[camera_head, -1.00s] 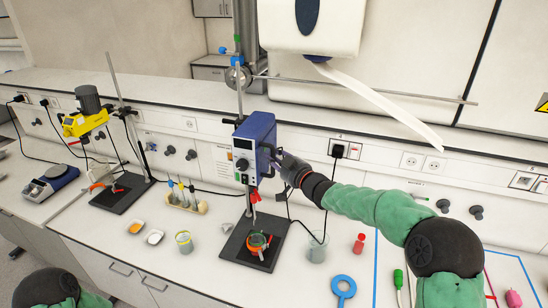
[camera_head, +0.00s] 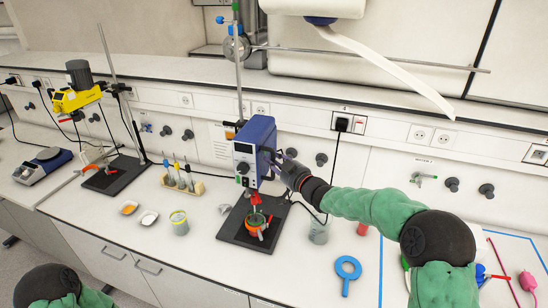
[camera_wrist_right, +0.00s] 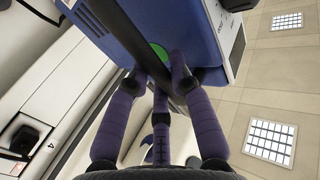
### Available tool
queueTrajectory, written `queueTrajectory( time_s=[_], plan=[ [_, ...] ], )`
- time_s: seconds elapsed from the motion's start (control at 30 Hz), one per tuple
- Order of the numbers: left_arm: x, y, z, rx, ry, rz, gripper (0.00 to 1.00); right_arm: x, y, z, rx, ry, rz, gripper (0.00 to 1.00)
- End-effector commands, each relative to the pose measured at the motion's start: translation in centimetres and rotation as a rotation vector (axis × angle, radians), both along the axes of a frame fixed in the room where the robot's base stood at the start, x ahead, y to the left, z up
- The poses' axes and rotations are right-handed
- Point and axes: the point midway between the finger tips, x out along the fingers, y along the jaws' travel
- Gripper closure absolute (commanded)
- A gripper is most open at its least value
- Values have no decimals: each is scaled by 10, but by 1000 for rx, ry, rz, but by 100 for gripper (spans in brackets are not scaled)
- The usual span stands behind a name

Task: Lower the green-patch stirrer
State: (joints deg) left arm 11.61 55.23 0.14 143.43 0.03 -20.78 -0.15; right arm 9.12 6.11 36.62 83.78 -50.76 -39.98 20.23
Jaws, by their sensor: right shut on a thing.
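The blue-and-white stirrer (camera_head: 257,146) hangs on an upright metal rod above a dark base plate (camera_head: 233,231). In the wrist view a green patch (camera_wrist_right: 157,51) shows on the blue housing (camera_wrist_right: 108,31). My right gripper (camera_head: 280,162) is shut on the stirrer at its right side; its purple fingers (camera_wrist_right: 158,88) close around a dark part by the patch. My left gripper is out of view.
A yellow stirrer (camera_head: 77,100) on its own stand is at the left. A tool rack (camera_head: 183,183), a small jar (camera_head: 179,222) and two dishes stand left of the plate.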

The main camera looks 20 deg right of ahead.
Motion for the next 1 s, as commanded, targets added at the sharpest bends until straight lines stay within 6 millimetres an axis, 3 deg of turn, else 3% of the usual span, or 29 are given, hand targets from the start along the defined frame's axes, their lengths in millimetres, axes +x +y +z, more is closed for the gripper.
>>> queueTrajectory(
  time_s=[0.03, 0.2, 0.73, 0.77, 1.0],
  plan=[
    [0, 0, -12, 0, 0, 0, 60, -1, 1, -19, 0, 12, 1, 100],
    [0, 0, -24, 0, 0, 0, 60, -1, 1, -36, -2, 11, 1, 100],
    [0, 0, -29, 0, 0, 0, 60, -1, 2, -45, -2, 14, 2, 100],
    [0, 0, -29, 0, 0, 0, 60, -1, 2, -45, -1, 16, 2, 70],
    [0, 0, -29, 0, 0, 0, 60, 0, 1, -41, -1, 7, 1, 67]
  ],
)
